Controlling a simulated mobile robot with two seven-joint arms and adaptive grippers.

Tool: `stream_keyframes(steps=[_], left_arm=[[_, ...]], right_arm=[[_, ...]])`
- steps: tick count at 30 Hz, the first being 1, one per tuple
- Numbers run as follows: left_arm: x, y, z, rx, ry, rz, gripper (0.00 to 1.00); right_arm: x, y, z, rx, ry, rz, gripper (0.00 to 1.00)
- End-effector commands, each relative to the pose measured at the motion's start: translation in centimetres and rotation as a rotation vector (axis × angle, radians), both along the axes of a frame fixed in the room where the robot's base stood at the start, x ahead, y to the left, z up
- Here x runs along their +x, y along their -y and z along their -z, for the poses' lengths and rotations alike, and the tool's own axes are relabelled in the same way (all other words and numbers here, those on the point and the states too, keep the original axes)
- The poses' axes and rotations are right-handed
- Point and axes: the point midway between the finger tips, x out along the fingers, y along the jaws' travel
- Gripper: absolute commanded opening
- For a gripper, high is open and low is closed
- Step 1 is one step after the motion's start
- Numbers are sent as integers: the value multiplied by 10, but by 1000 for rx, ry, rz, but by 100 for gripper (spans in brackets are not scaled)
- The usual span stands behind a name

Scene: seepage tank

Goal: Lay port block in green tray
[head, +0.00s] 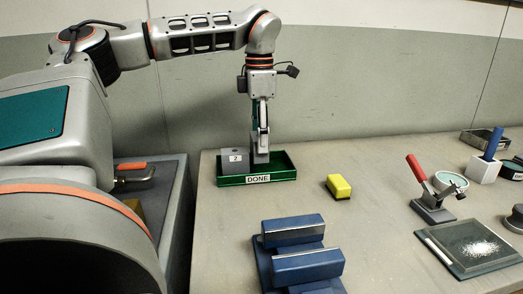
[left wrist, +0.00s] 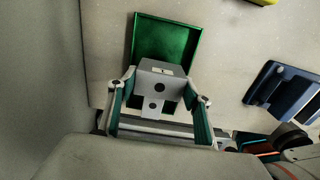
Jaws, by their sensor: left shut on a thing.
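The port block (head: 235,160) is a grey block with a small label reading "2". It is at the left part of the green tray (head: 284,171), which has a "DONE" label on its front wall. My left gripper (head: 261,152) points down into the tray, at the block's right side in the head view. In the left wrist view the gripper (left wrist: 161,82) is shut on the port block (left wrist: 171,80), with a finger on either side. Dark round holes show in its face, and the green tray (left wrist: 167,17) lies beyond. Whether the block touches the tray floor is hidden. My right gripper is not in view.
A yellow block (head: 339,186) lies right of the tray. A blue stand with grey-topped bars (head: 293,229) is in front. A red-handled tool (head: 432,205), a glass plate with white grains (head: 474,247) and a white holder (head: 484,169) stand farther right. The wall is close behind.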

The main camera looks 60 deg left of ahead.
Motion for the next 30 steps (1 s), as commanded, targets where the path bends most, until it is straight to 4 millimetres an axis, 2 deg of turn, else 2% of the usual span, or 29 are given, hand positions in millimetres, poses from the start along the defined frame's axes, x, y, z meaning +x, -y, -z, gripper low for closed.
stream_keyframes(steps=[3, 6, 17, 18, 20, 30], left_arm=[[0, 0, 24, -4, -8, 1, 22], [0, 0, 35, -3, -7, 0, 22], [0, 0, 36, 0, -2, 0, 22], [0, 0, 37, 0, -2, 0, 55], [0, 0, 37, 0, -2, 0, 66], [0, 0, 36, -1, -3, 0, 66]], right_arm=[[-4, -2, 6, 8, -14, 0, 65], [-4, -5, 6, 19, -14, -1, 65], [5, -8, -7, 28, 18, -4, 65], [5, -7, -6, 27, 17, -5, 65], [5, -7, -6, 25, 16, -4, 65], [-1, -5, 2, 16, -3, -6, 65]])
